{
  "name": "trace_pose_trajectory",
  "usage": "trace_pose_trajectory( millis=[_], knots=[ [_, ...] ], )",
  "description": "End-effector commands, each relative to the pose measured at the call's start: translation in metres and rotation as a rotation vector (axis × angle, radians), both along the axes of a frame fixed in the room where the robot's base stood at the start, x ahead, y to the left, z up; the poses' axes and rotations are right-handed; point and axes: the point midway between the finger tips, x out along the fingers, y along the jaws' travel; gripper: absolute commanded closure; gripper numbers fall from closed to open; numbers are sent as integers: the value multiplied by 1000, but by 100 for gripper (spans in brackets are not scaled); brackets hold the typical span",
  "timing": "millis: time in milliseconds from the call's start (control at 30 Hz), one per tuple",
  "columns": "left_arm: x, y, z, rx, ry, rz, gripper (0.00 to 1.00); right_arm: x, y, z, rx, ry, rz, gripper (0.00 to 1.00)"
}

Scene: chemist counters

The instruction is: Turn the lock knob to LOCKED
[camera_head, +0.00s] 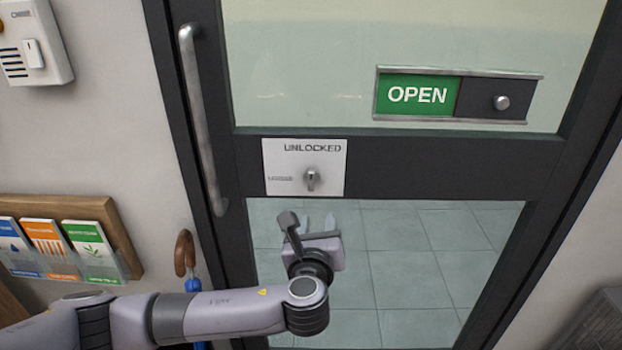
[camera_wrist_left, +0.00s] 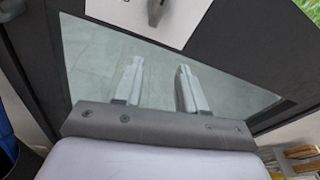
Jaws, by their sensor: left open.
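The lock knob (camera_head: 312,179) is a small grey metal knob on a white plate (camera_head: 276,158) fixed to the door's dark middle rail. The plate reads UNLOCKED along its top, with a smaller label at its left side that is hard to read. The knob's grip looks upright, toward the UNLOCKED word. My left gripper (camera_head: 318,222) is just below the plate, in front of the lower glass, apart from the knob. In the left wrist view the gripper (camera_wrist_left: 160,82) is open and empty, with the knob (camera_wrist_left: 157,12) beyond the fingertips at the top edge. My right gripper is not in view.
A long vertical door handle (camera_head: 202,120) stands left of the plate. A sliding green OPEN sign (camera_head: 417,95) is on the upper glass at right. A leaflet rack (camera_head: 120,235), an umbrella with a brown handle (camera_head: 184,252) and a wall intercom (camera_head: 35,45) are at left.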

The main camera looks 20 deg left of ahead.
Motion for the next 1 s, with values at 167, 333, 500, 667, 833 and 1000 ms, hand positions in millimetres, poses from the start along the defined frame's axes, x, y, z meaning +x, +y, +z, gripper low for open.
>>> trace_pose_trajectory(
  millis=[167, 333, 500, 667, 833, 1000],
  knots=[
    [11, 16, 37, 212, -78, 48, 60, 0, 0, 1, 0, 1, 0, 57],
    [18, 22, 45, 266, -95, 65, 60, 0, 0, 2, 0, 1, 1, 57],
    [37, 28, 46, 265, -94, 66, 60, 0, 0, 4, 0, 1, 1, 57],
    [57, 33, 46, 264, -94, 65, 60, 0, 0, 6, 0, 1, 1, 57],
    [73, 37, 45, 260, -95, 63, 60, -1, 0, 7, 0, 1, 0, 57],
    [80, 39, 44, 260, -93, 63, 60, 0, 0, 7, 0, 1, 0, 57]
  ],
)
